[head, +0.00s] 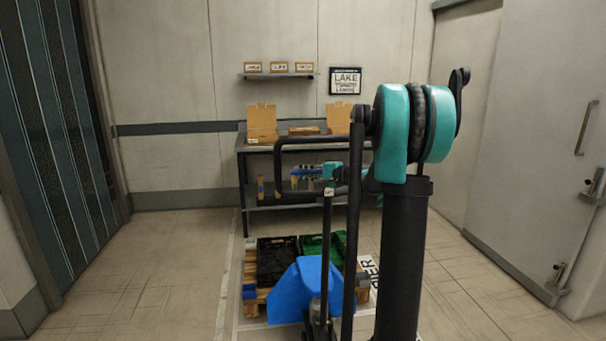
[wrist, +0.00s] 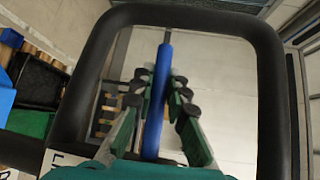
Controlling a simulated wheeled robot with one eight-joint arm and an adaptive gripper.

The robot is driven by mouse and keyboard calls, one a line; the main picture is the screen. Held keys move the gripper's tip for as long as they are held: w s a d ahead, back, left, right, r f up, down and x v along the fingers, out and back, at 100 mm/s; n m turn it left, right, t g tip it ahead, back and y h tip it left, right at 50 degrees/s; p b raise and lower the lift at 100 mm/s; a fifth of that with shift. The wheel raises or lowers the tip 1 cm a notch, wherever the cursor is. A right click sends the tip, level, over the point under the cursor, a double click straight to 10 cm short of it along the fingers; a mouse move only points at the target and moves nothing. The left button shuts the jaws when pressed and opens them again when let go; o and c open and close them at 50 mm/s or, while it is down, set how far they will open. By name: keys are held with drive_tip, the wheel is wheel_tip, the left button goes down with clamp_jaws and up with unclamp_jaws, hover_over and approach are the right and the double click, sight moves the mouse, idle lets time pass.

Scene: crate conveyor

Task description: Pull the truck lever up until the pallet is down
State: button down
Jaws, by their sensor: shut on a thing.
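The truck's lever is a long blue bar (wrist: 162,68) inside the black handle loop (wrist: 88,75) in the wrist view. My gripper (wrist: 154,98) is shut on the blue lever, with a green finger on each side. In the head view the handle loop (head: 277,170) stands upright in front of the bench, and my gripper (head: 333,174) is at its right, partly hidden by the loop and my arm. The truck's blue body (head: 292,292) hides part of the wooden pallet (head: 250,270). Whether the pallet touches the floor cannot be told.
A black crate (head: 277,258) and a green crate (head: 339,243) sit on the pallet. Behind stands a bench (head: 244,160) with cardboard boxes (head: 262,121) on top. A door (head: 540,150) is at the right. The floor at the left is clear.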

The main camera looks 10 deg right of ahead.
drive_tip(key=r+m+t+y, duration=0.2)
drive_tip(key=r+m, duration=0.1)
drive_tip(key=shift+d+r+m+t, duration=0.2)
drive_tip(key=shift+d+m+t, duration=0.1)
drive_tip(key=shift+d, duration=0.1)
drive_tip(key=c, duration=1.5)
unclamp_jaws()
drive_tip(key=v, duration=1.2)
drive_tip(key=shift+d+f, duration=0.1)
drive_tip(key=shift+f, duration=0.05)
drive_tip(key=shift+w, duration=0.1)
